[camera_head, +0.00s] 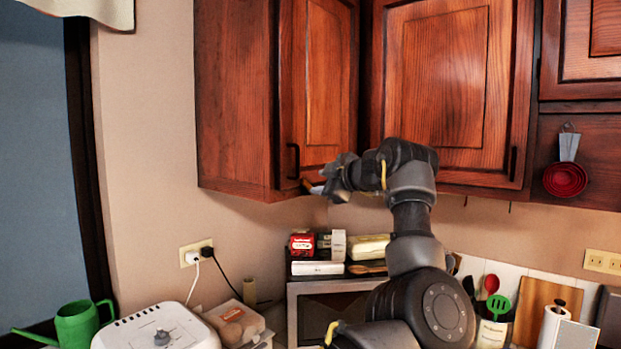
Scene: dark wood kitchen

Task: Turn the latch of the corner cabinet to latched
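The corner cabinet (325,75) is red-brown wood and hangs on the wall left of centre, with its door looking closed. A dark bar handle (293,161) is low on the left side of this door. A small light-and-dark piece near the lower door edge may be the latch, but it is too small and too covered to read its position. My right gripper is not in view.
More wall cabinets (455,75) are close behind my arm. Below, a microwave (292,310) carries several small packages. A green watering can (78,325), a white appliance (155,330) and a utensil holder (493,333) stand low. Red measuring cups (565,180) hang at the right.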

